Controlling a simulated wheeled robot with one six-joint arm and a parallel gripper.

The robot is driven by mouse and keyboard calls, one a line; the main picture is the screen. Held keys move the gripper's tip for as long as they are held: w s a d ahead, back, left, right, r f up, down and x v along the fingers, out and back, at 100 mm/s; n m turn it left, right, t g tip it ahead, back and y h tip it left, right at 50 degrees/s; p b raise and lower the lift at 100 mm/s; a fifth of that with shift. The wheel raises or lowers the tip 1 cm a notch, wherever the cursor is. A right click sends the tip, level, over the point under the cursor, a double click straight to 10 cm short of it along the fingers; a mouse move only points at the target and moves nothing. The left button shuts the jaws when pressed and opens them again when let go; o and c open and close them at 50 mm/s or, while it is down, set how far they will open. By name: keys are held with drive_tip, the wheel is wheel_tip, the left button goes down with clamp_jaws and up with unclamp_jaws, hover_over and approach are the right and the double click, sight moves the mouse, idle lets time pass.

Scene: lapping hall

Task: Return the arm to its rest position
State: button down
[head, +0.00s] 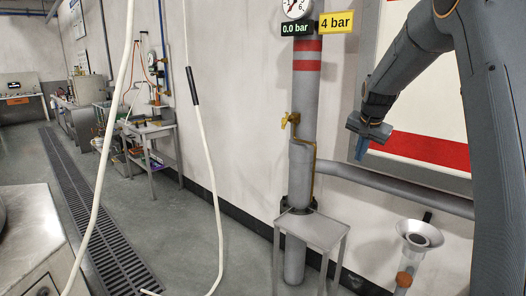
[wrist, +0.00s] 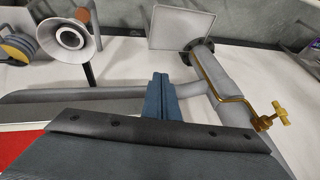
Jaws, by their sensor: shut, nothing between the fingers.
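My gripper (head: 362,148) is at the end of my raised, bent arm, in front of the wall and the white panel with a red band (head: 428,150). Its blue fingers point down and are shut with nothing between them. The wrist view shows the closed fingers (wrist: 163,92) over the grey pipe (wrist: 120,94). The fingers appear apart from everything around them. My arm fills the right side of the head view.
A vertical pipe (head: 301,170) carries a brass valve (head: 289,120) and a gauge (head: 296,8) with a "0.0 bar" sign. A small stand (head: 316,230) is at its foot. A funnel (head: 420,236) is below my gripper. Pale hoses (head: 208,150) hang left. Floor shows beside the drain grate (head: 90,220).

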drive_tip(key=s+a+f+n+g, duration=0.1)
drive_tip(key=s+a+f+n, duration=0.2)
drive_tip(key=s, duration=0.9)
drive_tip(key=s+a+f+n+g, duration=0.1)
drive_tip(key=s+a+f+n, duration=0.2)
drive_tip(key=s+a+f, duration=0.4)
drive_tip(key=s+a+f+n+g+y, duration=0.1)
drive_tip(key=s+a+f, duration=0.4)
drive_tip(key=s, duration=1.4)
drive_tip(key=shift+s+f+n+g+b, duration=0.25)
drive_tip(key=shift+n+g, duration=0.25)
drive_tip(key=shift+n, duration=0.4)
drive_tip(key=shift+w, duration=0.1)
